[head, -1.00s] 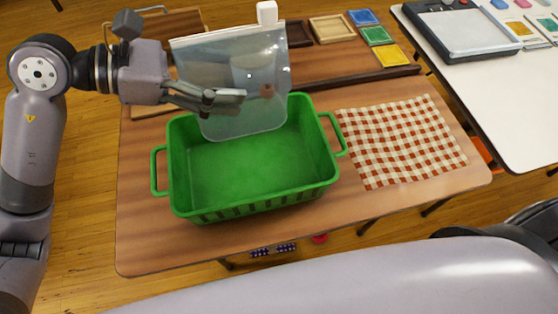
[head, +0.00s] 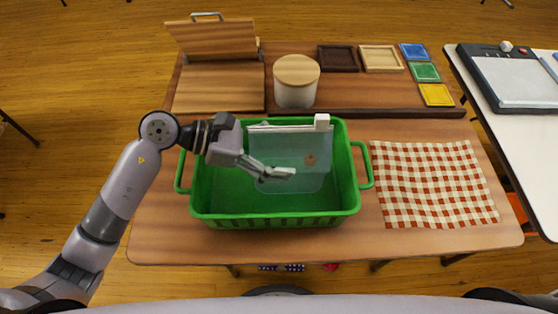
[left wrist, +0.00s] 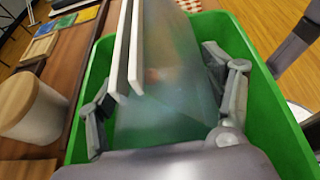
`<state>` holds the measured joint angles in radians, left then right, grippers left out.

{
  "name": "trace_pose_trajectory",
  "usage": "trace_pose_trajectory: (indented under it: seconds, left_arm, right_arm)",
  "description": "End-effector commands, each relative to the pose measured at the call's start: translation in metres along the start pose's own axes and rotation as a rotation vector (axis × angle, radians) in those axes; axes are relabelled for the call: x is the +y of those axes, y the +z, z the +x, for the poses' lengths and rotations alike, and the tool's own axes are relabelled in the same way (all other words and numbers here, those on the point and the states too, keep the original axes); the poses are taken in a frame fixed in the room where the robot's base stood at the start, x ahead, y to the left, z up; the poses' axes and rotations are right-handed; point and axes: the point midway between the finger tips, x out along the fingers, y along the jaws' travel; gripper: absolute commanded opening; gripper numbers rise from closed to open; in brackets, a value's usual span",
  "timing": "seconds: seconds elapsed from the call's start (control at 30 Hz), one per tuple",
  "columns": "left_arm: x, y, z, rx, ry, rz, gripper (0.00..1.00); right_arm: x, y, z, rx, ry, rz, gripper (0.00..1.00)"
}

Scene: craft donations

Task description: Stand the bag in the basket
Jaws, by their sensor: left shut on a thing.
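The bag (head: 300,148) is clear and bluish, with a white strip along its top edge and a white block at the top right corner. It hangs upright inside the green basket (head: 202,205), its top edge near the far rim. Whether its bottom touches the basket floor I cannot tell. My left gripper (head: 278,176) is shut on the bag from the left, low over the basket. In the left wrist view the bag (left wrist: 160,105) stands between the two fingers, inside the basket walls (left wrist: 268,110). My right gripper is out of view.
A checkered cloth (head: 435,185) lies right of the basket. A lidded jar (head: 295,90) stands close behind it. A wooden folding board (head: 215,85) is at the back left. Trays and colored squares (head: 425,72) lie at the back right. A white table (head: 520,125) stands at right.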

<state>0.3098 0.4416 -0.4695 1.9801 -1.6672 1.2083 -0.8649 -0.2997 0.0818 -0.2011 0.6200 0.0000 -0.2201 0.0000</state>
Motion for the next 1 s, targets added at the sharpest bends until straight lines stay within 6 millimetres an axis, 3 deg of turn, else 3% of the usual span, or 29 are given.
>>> trace_pose_trajectory:
  seconds: [0.3, 0.7, 0.73, 1.0]
  left_arm:
    - [0.000, -0.037, 0.016, -0.001, 0.000, -0.003, 0.57]
    - [0.000, -0.043, 0.018, 0.000, 0.000, 0.000, 0.57]
    - [0.000, -0.043, 0.018, 0.000, 0.000, 0.000, 0.75]
    - [0.000, -0.042, 0.018, -0.001, 0.000, 0.000, 0.93]
  right_arm:
    - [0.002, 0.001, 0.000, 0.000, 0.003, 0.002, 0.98]
    - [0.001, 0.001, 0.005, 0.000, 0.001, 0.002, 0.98]
    - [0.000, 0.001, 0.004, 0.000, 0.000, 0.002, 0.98]
    - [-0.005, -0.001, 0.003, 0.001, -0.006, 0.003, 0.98]
